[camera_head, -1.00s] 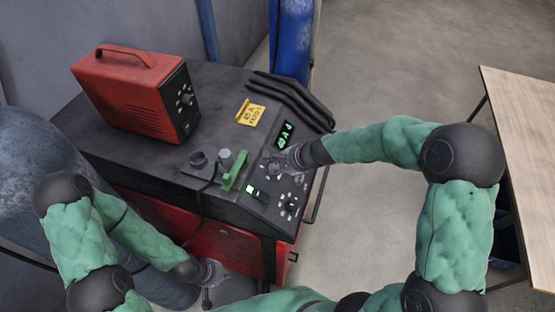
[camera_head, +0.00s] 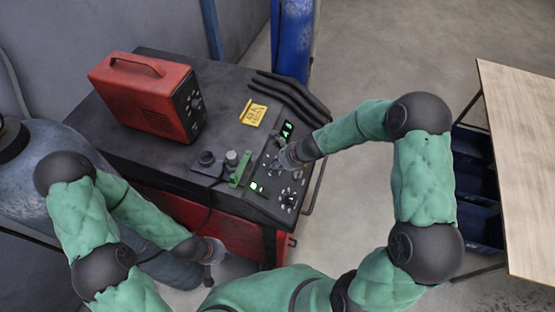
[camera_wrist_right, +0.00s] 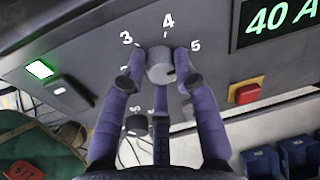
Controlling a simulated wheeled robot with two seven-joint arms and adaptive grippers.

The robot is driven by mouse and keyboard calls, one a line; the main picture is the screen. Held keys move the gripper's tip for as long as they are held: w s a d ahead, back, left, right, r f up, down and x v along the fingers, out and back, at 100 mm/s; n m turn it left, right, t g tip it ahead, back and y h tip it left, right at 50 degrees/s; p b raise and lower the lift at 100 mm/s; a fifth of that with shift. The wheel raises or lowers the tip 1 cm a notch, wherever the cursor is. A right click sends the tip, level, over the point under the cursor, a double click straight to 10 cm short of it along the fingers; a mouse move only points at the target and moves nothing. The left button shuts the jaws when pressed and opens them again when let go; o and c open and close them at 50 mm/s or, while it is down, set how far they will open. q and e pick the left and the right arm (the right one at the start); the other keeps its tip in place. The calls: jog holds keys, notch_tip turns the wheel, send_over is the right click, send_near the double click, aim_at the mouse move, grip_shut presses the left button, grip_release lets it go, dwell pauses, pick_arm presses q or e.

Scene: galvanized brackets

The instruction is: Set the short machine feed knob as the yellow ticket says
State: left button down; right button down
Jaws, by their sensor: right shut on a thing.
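The dark machine's sloped panel (camera_head: 268,205) carries the controls. In the right wrist view a grey round knob (camera_wrist_right: 160,72) has the numbers 3, 4 and 5 around it; a dark mark shows on its lower right. My right gripper (camera_wrist_right: 160,65) is shut on this knob, fingers on both sides; in the head view the gripper (camera_head: 287,158) covers it. A green display (camera_wrist_right: 278,18) beside it reads 40 A. The yellow ticket (camera_head: 253,113) lies on the machine's top; its writing is too small to read surely. My left gripper (camera_head: 210,275) hangs beside the machine's front, its finger state unclear.
A red box machine (camera_head: 150,100) with a handle stands on the top at the left. Another dark knob (camera_head: 289,198) is lower on the panel. A green-handled part (camera_head: 240,170) and black handles (camera_head: 295,95) are near. A wooden table (camera_head: 520,150) stands at right.

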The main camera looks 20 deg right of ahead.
jog(key=shift+d+m, duration=0.2)
jog(key=shift+m, duration=0.1)
jog(key=shift+f, duration=0.15)
jog(key=c, duration=1)
grip_release()
jog(key=shift+o, duration=0.2)
jog(key=shift+d, duration=0.1)
jog(key=shift+r, duration=0.2)
jog(key=v, duration=1.1)
jog(key=shift+s+d+r, duration=0.15)
jog(key=shift+r, duration=0.05)
